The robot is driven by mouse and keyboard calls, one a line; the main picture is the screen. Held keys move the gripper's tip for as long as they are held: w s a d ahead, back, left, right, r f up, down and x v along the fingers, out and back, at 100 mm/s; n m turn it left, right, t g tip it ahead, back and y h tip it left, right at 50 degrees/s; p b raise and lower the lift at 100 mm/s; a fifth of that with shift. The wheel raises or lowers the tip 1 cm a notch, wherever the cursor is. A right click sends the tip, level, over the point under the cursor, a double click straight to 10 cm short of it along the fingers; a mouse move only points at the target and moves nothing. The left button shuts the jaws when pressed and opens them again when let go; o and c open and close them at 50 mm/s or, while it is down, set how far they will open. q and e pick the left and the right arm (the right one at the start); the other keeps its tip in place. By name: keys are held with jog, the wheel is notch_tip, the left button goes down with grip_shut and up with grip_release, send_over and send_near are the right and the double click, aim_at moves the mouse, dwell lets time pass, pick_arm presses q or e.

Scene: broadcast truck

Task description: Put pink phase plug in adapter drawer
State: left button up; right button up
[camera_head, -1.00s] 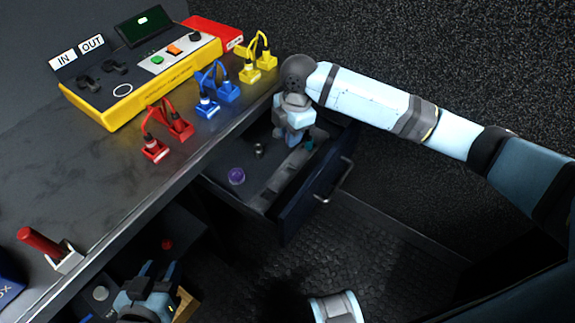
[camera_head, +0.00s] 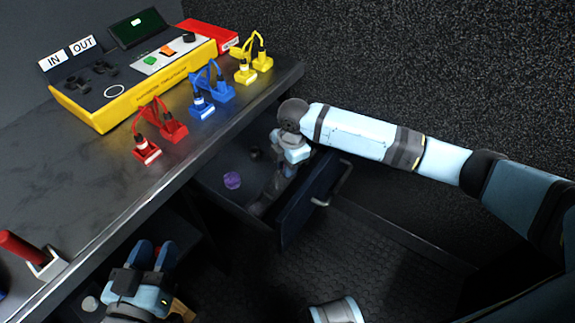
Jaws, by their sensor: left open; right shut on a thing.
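The open drawer (camera_head: 290,222) sticks out below the desk's right end; I take it for the adapter drawer. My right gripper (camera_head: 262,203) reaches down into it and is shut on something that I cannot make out. I cannot pick out a pink phase plug; it may be hidden in the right gripper. A purple round piece (camera_head: 232,180) lies in the drawer, left of that gripper. A small dark piece (camera_head: 256,153) lies farther back. My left gripper (camera_head: 152,248) is open, low at the left below the desk edge.
On the desk (camera_head: 60,165) stand a yellow control box (camera_head: 135,90) and red (camera_head: 165,125), blue (camera_head: 213,92) and yellow (camera_head: 254,65) plug pairs. A red-handled item (camera_head: 20,248) stands near the edge. The drawer handle (camera_head: 335,184) faces right. Dark floor lies beyond.

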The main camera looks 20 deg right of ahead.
pick_arm(q)
jog(key=shift+a+f, duration=0.1)
pick_arm(e)
jog(key=o, duration=0.8)
jog(key=shift+f, duration=0.15)
jog(key=shift+o, duration=0.2)
jog(key=r, duration=0.1)
jog(key=r+p, duration=0.1)
jog(key=r, duration=0.1)
jog(key=shift+w+d, duration=0.1)
jog(key=shift+d, duration=0.1)
pick_arm(q)
jog(key=s+a+f+g+y+p, duration=0.2)
jog(key=a+f+g+p, duration=0.1)
jog(key=f, duration=0.3)
jog(key=shift+s+f+g+y, duration=0.2)
jog(key=shift+f+g+y, duration=0.1)
jog(key=shift+f+g, duration=0.1)
pick_arm(e)
notch_tip(320, 180, up, 9)
jog(key=d, duration=0.1)
jog(key=shift+r, duration=0.15)
pick_arm(q)
jog(key=shift+a, duration=0.1)
pick_arm(e)
jog(key=shift+w, duration=0.1)
